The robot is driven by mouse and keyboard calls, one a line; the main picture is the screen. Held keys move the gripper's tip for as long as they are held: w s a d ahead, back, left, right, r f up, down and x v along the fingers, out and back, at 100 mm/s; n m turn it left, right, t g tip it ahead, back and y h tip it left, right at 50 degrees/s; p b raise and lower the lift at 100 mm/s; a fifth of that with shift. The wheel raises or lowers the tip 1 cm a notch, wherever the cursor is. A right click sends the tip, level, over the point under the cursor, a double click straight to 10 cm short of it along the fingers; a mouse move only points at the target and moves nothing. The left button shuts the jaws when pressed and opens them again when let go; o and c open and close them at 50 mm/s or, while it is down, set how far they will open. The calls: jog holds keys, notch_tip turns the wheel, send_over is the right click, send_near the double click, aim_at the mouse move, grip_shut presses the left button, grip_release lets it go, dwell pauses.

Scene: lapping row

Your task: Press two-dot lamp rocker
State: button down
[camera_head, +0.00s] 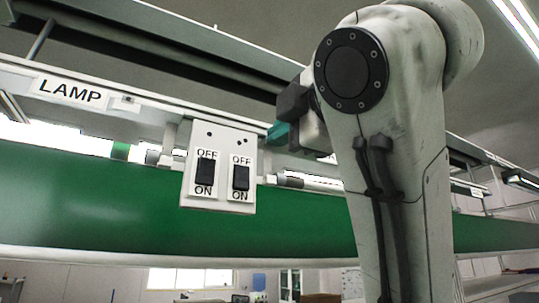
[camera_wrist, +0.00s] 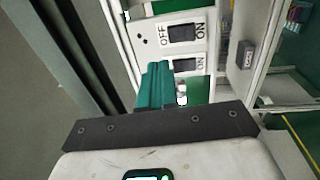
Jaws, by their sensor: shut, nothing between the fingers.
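In the wrist view the plate is turned sideways, and this two-dot rocker (camera_wrist: 182,33) is the upper one. The other rocker (camera_head: 205,172) is on the left; it is the lower one in the wrist view (camera_wrist: 185,65). My gripper (camera_head: 271,133) has teal fingers, shut and empty, just right of the plate's top. In the wrist view the fingertips (camera_wrist: 158,67) overlap the plate's edge. Contact cannot be told.
A LAMP label (camera_head: 70,92) sits on the rail left of the plate. A long green panel (camera_head: 90,205) runs behind and below the plate. A dark overhead beam (camera_head: 150,50) runs above. Another grey switch box (camera_wrist: 245,54) stands beyond the plate in the wrist view.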

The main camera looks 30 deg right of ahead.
jog(key=shift+s+r, duration=0.2)
jog(key=shift+s, duration=1.2)
